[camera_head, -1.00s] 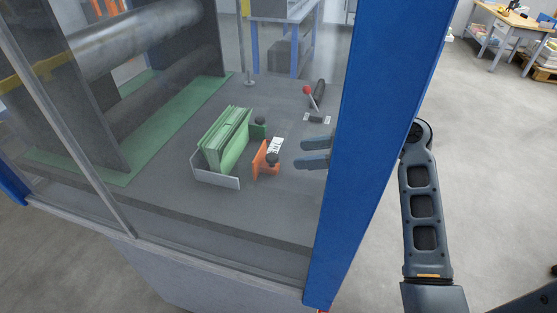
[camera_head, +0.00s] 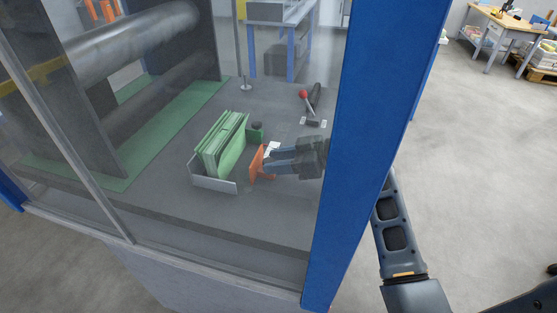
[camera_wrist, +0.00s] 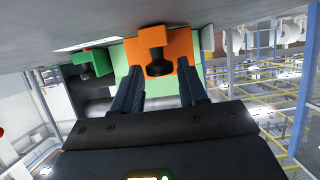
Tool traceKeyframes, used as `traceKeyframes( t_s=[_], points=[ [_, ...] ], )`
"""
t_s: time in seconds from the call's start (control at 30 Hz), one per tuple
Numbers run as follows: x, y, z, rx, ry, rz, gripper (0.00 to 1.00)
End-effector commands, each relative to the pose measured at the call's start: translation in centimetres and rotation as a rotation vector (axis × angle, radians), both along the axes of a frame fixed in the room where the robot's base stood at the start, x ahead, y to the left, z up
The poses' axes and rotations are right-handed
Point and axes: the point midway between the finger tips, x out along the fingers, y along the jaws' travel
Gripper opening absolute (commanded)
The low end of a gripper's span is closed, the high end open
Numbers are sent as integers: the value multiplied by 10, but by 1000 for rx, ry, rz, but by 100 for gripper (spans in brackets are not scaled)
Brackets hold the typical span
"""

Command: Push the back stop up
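An orange stop (camera_head: 257,163) with a black knob stands on the grey deck in front of the green stack (camera_head: 231,152); which stop is the back stop is not marked. In the wrist view the orange stop (camera_wrist: 153,37) is straight ahead, and its black knob (camera_wrist: 159,65) sits between my fingertips. In the head view my fingers hide that knob.
A grey bracket (camera_head: 213,184) edges the stack. A red-knobbed lever (camera_head: 304,95) stands on the deck behind my gripper. A blue post (camera_head: 365,130) hides part of my arm, and clear panels enclose the deck. The front of the deck is clear.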

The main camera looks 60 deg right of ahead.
Motion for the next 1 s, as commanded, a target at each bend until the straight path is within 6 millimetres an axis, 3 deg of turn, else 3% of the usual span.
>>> traceKeyframes(
  t_s=[0.43,0.73,1.0],
  points=[
    [0,0,0,0,0,0,0],
    [3,1,0,-1,0,1,0],
    [42,15,-1,-2,-2,3,0]
  ],
)
